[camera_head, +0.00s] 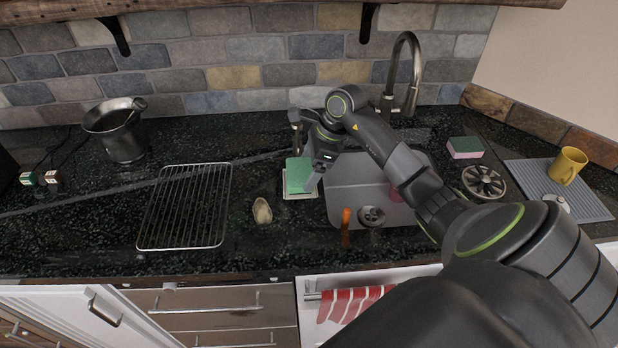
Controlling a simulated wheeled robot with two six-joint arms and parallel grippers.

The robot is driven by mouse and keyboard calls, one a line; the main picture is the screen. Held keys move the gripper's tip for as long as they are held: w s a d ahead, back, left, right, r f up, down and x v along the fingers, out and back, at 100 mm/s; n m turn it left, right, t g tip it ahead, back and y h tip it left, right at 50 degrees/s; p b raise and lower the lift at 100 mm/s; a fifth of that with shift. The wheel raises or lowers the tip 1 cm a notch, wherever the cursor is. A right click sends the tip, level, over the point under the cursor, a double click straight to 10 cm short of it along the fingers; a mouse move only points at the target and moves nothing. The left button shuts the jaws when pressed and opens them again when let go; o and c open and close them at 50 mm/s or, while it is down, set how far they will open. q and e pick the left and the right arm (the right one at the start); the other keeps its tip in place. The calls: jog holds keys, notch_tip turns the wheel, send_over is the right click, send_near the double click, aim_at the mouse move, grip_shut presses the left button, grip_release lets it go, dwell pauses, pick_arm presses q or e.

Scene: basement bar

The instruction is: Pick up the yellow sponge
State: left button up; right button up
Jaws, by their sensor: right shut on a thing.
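A sponge with a green top face (298,172) is at a small pale dish (300,196) left of the sink; its sides are mostly hidden, so I cannot make out yellow on it. My right gripper (312,182) reaches over the sink from the right and is shut on this sponge at its right side. I cannot tell whether the sponge touches the dish. A second sponge, pink with a green top (465,147), lies on the counter right of the sink. My left gripper is not in view.
The sink (345,172) lies under my right arm, with a faucet (408,75) behind. A wire rack (186,205), a metal pot (120,135) and a small tan object (262,211) are on the left. A yellow mug (566,166) stands on a grey mat (530,176).

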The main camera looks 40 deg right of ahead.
jog(key=s+d+b, duration=0.2)
jog(key=s+d, duration=0.2)
jog(key=d, duration=0.3)
jog(key=s+d+b, duration=0.3)
jog(key=s+d, duration=0.2)
jog(key=d, duration=0.3)
jog(key=shift+s+d, duration=0.15)
jog(key=shift+s, duration=0.1)
jog(key=shift+r, duration=0.1)
